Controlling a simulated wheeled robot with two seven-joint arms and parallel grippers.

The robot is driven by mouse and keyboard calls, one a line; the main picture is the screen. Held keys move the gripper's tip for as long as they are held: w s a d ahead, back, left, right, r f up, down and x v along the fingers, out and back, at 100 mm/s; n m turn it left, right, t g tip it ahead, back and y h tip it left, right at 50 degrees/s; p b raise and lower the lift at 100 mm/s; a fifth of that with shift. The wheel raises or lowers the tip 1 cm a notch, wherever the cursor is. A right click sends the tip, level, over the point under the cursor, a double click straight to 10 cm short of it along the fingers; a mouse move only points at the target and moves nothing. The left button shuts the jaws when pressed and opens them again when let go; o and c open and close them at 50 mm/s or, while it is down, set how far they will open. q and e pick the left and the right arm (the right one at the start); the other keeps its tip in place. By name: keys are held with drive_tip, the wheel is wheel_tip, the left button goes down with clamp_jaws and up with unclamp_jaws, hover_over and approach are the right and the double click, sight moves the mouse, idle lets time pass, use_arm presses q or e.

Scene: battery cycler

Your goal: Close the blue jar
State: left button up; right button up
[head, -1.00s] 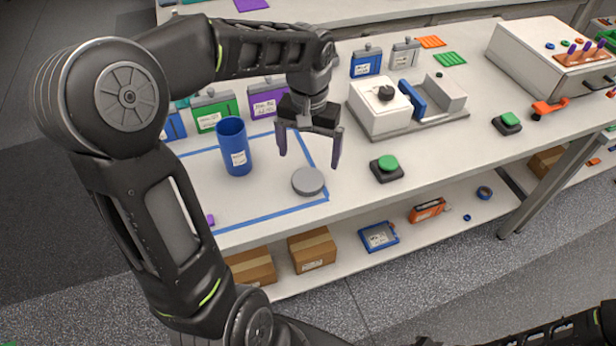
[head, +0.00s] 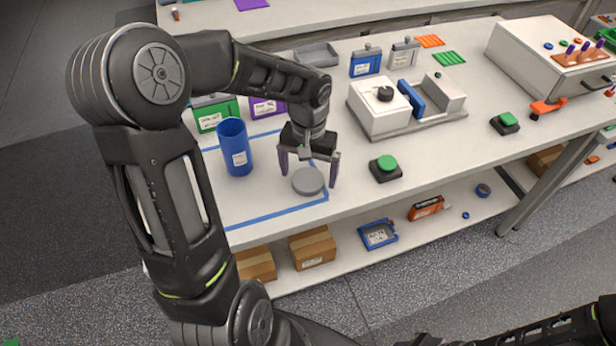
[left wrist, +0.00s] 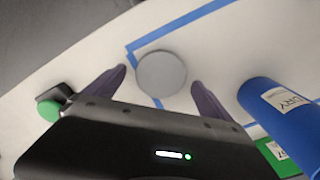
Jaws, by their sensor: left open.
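The blue jar (head: 235,148) stands upright and open-topped on the table inside the blue tape outline, with a white label on its side. A round grey lid (head: 308,180) lies flat on the table to the right of the jar, near the tape corner. My left gripper (head: 308,182) is open, pointing down, with its purple-grey fingers on either side of the lid. In the left wrist view the lid (left wrist: 161,74) sits just beyond and between the spread fingertips, apart from both, and the jar (left wrist: 280,112) is at the right. My right gripper cannot be made out.
A green button on a dark base (head: 386,168) stands just right of the gripper. A white device (head: 380,106), battery packs and a grey tray (head: 316,54) stand behind. The tape outline's front area (head: 262,196) is clear.

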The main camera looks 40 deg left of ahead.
sight(308, 178)
use_arm(q)
drive_tip(key=shift+f, duration=0.35)
idle(0.3)
drive_tip(key=c, duration=1.4)
drive_tip(key=shift+r, duration=0.1)
wheel_tip(308, 178, up, 10)
drive_tip(key=b, duration=0.1)
idle(0.4)
